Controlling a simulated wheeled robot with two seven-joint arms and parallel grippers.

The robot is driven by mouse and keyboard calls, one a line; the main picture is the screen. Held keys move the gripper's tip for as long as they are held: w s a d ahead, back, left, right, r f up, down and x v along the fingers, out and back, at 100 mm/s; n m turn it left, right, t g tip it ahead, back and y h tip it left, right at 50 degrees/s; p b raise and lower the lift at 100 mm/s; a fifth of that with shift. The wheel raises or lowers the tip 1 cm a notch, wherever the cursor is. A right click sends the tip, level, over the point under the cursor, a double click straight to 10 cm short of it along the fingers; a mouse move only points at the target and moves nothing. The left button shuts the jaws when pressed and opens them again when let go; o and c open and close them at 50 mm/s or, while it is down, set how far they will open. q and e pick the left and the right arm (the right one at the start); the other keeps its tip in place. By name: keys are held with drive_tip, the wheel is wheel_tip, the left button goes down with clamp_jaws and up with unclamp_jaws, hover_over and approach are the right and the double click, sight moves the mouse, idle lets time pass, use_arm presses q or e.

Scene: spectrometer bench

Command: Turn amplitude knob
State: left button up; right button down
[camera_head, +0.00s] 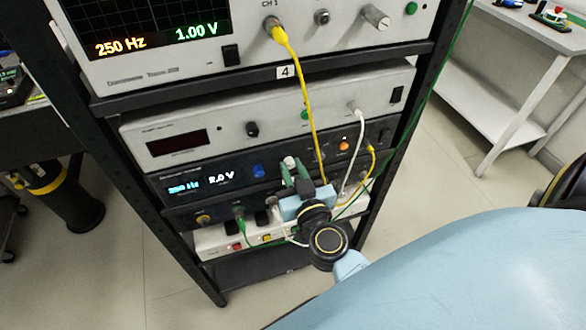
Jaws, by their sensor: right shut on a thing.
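The black function generator (222,198) sits in the rack, its blue display (200,183) showing about 250 Hz and a volt reading that looks like 2.0 V. A pale grey knob (290,162), apparently the amplitude knob, is on its front panel, right of a blue knob (258,171). The fingers and wrist hide the knob's lower part and some of the panel. My left gripper is not in view.
Above are an oscilloscope (160,72) showing 250 Hz and 1.00 V, and a white instrument (218,130). A yellow cable (307,85) and a white cable (358,135) hang close to my right gripper. A power strip (215,243) sits below. Open floor lies right of the rack.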

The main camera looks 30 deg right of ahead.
drive_tip(key=shift+r+m+p, duration=0.1)
drive_tip(key=shift+m+p, duration=0.6)
drive_tip(key=shift+m, duration=0.5)
drive_tip(key=m+p, duration=0.1)
drive_tip(key=m, duration=0.2)
drive_tip(key=shift+m, duration=0.3)
drive_tip(key=m+p, duration=0.1)
drive_tip(key=m, duration=0.2)
drive_tip(key=shift+m, duration=0.4)
drive_tip(key=m, duration=1.2)
drive_tip(key=shift+m, duration=0.3)
drive_tip(key=m+b, duration=0.1)
drive_tip(key=m, duration=0.3)
drive_tip(key=shift+m+b, duration=0.3)
drive_tip(key=shift+b, duration=0.05)
drive_tip(key=m+b, duration=0.1)
drive_tip(key=m, duration=0.3)
drive_tip(key=shift+m, duration=0.3)
